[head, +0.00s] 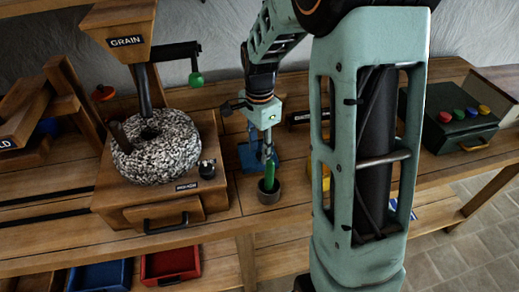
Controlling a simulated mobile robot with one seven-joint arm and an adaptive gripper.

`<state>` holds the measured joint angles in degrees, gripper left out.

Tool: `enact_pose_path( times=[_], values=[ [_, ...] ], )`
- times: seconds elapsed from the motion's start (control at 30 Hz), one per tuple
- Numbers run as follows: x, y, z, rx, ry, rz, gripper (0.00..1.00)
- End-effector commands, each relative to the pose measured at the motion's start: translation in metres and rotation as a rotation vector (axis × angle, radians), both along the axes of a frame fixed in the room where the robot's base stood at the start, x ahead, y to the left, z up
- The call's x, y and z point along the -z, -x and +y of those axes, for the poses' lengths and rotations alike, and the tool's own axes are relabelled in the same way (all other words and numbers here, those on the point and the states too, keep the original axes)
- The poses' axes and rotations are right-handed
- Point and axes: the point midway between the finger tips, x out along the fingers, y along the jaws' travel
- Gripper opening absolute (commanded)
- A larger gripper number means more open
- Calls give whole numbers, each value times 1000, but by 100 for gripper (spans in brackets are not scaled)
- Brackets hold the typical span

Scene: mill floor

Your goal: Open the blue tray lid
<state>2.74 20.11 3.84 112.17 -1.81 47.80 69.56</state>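A small blue object (248,156), which looks like the blue tray, sits on the bench just behind my gripper. My arm's end covers part of it, and I cannot make out its lid clearly. My gripper (266,152) points down above a green upright piece (270,176) in a small dark pot (268,192). The fingers look close to the top of the green piece. I cannot tell whether they touch it or how far apart they are.
A stone mill (155,148) on a wooden box with a drawer stands to the left, under a grain hopper (118,32). A dark green box (450,122) with coloured knobs is at right. Blue (100,278) and red (172,264) bins sit below. My arm hides the middle right.

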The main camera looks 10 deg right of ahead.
Motion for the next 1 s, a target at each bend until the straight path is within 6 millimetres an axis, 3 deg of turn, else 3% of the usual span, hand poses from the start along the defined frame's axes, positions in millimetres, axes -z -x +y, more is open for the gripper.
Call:
enact_pose_path(
  times=[0.37,0.67,1.0],
  values=[
    [5,0,0,0,0,-1,33],
    [5,0,0,0,0,-1,0],
    [5,0,0,0,0,1,0]
  ],
)
